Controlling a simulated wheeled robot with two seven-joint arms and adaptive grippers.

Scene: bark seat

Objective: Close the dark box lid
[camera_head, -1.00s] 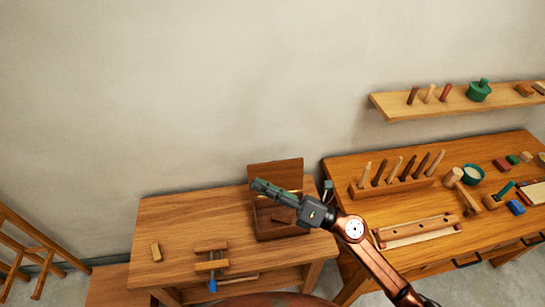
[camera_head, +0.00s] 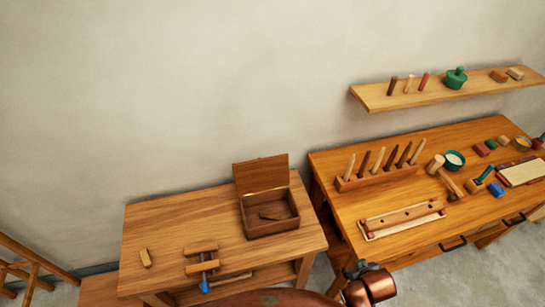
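The dark box (camera_head: 270,228) stands on the small wooden table at the left. Its lid (camera_head: 260,174) is open and stands up at the back, tilted slightly toward the wall. A small dark wooden piece (camera_head: 270,214) lies inside the box. My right gripper (camera_head: 357,268) shows only as a small dark part at the bottom, beside my copper-coloured arm link. It is to the right of and in front of the box, apart from it. Its fingers cannot be made out. My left gripper is not in view.
The small table (camera_head: 160,215) also bears a light block (camera_head: 146,258) and a wooden clamp (camera_head: 202,262). At the right, a workbench (camera_head: 340,215) holds a peg rack (camera_head: 380,176) and several tools. A wall shelf (camera_head: 440,98) hangs above it.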

